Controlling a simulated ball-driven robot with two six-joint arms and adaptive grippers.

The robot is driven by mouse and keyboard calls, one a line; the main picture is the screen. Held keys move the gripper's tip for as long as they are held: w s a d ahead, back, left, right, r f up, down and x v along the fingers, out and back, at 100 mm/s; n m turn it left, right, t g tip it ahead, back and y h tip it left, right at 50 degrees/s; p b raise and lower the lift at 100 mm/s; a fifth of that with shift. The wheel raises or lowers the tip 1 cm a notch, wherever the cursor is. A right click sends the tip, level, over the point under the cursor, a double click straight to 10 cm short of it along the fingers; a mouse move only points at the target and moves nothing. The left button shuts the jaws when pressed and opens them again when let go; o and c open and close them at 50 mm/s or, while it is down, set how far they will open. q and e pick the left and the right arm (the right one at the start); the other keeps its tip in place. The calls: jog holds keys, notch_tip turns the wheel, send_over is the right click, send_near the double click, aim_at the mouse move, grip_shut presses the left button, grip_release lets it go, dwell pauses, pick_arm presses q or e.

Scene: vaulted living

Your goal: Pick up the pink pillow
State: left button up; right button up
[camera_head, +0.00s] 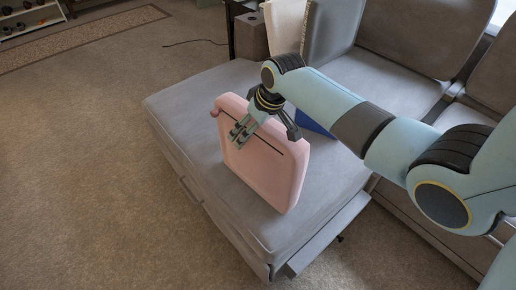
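The pink pillow (262,172) stands nearly upright on the grey sofa's chaise seat, with its broad face toward the lower left. A thin dark line crosses its upper part. My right gripper (266,132) is at the pillow's top edge, its arm coming in from the right. One finger lies in front of the pillow's upper face and the other is farther right at the top edge. The fingers are apart, but I cannot tell whether they press on the pillow. The gripper hides part of the top edge. My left gripper is not in view.
The grey sofa (183,108) fills the middle and right. A blue object (314,125) sits behind the pillow, partly hidden. A cream cloth (286,26) hangs at the back. Open carpet (85,170) lies to the left, with a rug and shelf at the far left.

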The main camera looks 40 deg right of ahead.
jog(key=shift+f, duration=0.1)
dwell(0.3)
jog(key=c, duration=1.6)
jog(key=shift+c, duration=0.4)
